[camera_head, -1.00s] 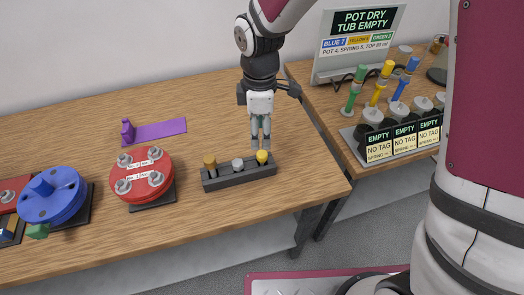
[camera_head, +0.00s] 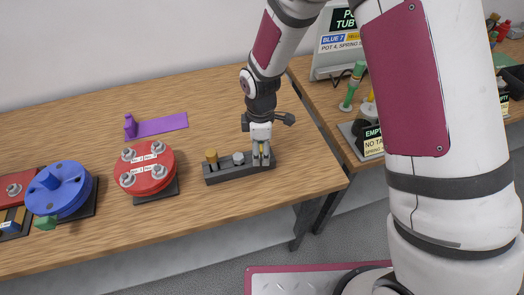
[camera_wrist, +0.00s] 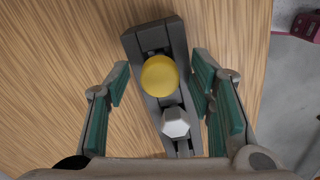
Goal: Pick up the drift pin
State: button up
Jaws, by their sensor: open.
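A dark grey rack (camera_head: 238,171) stands on the wooden bench and holds three upright pieces. A yellow round-headed pin (camera_wrist: 160,75), which I take for the drift pin, sits at its right end in the head view. A silver hex-headed piece (camera_wrist: 175,122) is in the middle, also seen in the head view (camera_head: 238,158). A brass-coloured piece (camera_head: 211,157) is at the left end. My gripper (camera_head: 262,160) is open over the yellow pin. In the wrist view its green-padded fingers (camera_wrist: 160,88) stand either side of the yellow head, with gaps between. Pin shafts are hidden.
A red flanged valve (camera_head: 146,170) and a blue one (camera_head: 60,190) stand left of the rack. A purple bracket (camera_head: 158,127) lies behind. The bench front edge is close to the rack. A sign (camera_head: 340,45) and valve stand are on the right-hand bench.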

grip_shut()
jog(key=shift+r, duration=0.15)
